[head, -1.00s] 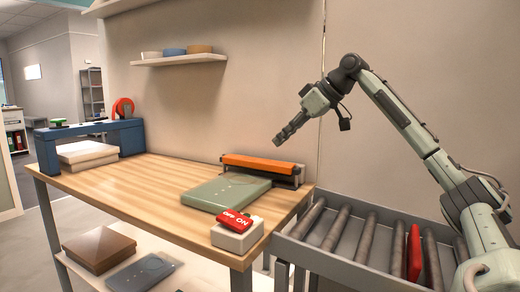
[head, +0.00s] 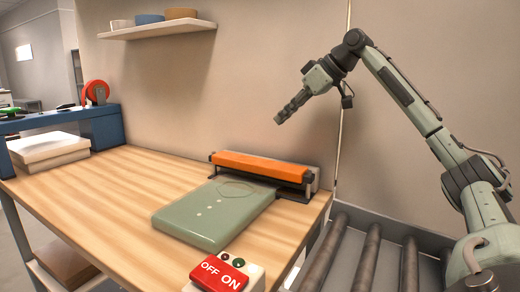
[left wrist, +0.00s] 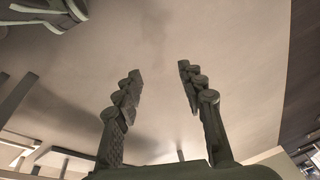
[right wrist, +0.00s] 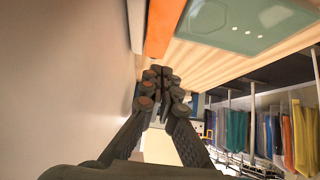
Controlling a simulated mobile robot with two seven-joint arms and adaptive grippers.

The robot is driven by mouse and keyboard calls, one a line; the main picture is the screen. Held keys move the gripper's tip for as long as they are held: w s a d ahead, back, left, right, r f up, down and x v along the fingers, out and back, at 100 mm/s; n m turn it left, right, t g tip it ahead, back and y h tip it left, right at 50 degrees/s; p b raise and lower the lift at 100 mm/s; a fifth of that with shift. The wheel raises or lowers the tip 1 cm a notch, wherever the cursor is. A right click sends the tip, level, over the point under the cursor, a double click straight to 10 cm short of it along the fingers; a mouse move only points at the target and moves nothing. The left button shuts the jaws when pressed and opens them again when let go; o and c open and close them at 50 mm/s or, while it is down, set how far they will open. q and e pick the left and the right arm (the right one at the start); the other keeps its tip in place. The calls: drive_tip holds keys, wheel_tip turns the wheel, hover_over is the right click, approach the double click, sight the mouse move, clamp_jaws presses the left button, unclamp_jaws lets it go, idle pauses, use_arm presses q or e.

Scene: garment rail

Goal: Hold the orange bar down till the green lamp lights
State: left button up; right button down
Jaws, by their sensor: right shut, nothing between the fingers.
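The orange bar (head: 260,166) lies along the top of a dark sealer at the back right of the wooden table. A flat green packet (head: 205,222) lies in front of it, its far end close to the bar. A small green lamp (head: 239,262) sits on the white switch box and looks dark. My right gripper (head: 282,115) is shut and empty, in the air above and a little right of the bar. In the right wrist view the orange bar (right wrist: 163,25) shows beyond the shut fingers. My left gripper (left wrist: 160,70) is open and empty in the left wrist view; it is outside the head view.
A red OFF/ON rocker (head: 218,272) is on the white box (head: 254,277) at the table's front right. A roller conveyor (head: 366,258) stands to the right. A blue stand (head: 100,127) and white stack (head: 48,152) are at the left. A shelf (head: 155,29) hangs above.

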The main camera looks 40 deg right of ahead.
drive_tip(key=shift+a+r, duration=0.1)
drive_tip(key=p, duration=0.1)
hover_over(251, 161)
drive_tip(key=s+d, duration=0.1)
drive_tip(key=s, duration=0.2)
wheel_tip(251, 161, down, 6)
drive_tip(key=shift+f, duration=0.25)
drive_tip(key=f, duration=0.2)
drive_tip(key=shift+w+f, duration=0.25)
drive_tip(key=shift+f, duration=0.15)
use_arm(q)
drive_tip(key=shift+g, duration=0.3)
drive_tip(key=shift+s+a+f, duration=0.15)
drive_tip(key=shift+s+f, duration=0.35)
drive_tip(key=shift+f, duration=0.25)
drive_tip(key=shift+s+a+f, duration=0.15)
drive_tip(key=shift+s+f, duration=0.3)
drive_tip(key=shift+f, duration=0.25)
drive_tip(key=shift+s+a+f, duration=0.15)
drive_tip(key=shift+s+f, duration=0.35)
drive_tip(key=shift+f, duration=0.25)
use_arm(e)
drive_tip(key=shift+f, duration=0.9)
